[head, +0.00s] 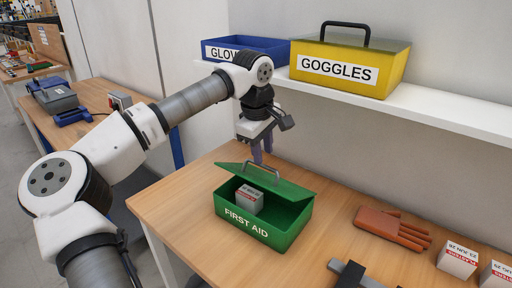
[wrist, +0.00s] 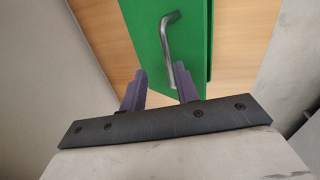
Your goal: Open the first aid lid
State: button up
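The green first aid box (head: 250,228) stands on the wooden table. Its green lid (head: 287,188) is tilted up at the back, so the box stands open at the front. A white box (head: 249,199) shows inside. The lid's metal handle (head: 259,168) also shows in the wrist view (wrist: 167,42). My gripper (head: 262,158) is just behind and above the lid, fingers pointing down. In the wrist view its two purple fingers (wrist: 160,70) are apart with nothing held. The handle's lower end is close to the right finger; I cannot tell if they touch.
A shelf (head: 440,110) above holds the yellow goggles box (head: 350,68) and the blue glove bin (head: 246,47). Orange-brown gloves (head: 392,228) and white cartons (head: 458,258) lie to the right on the table. A dark tool (head: 352,274) lies at the front edge.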

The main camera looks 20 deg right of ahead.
jog(key=shift+w+a+f, duration=0.1)
jog(key=shift+w+f, duration=0.05)
notch_tip(320, 180, up, 14)
jog(key=s+a+b, duration=0.1)
jog(key=a+b, duration=0.1)
jog(key=shift+s+f, duration=0.2)
jog(key=shift+s, duration=0.2)
jog(key=shift+c, duration=0.2)
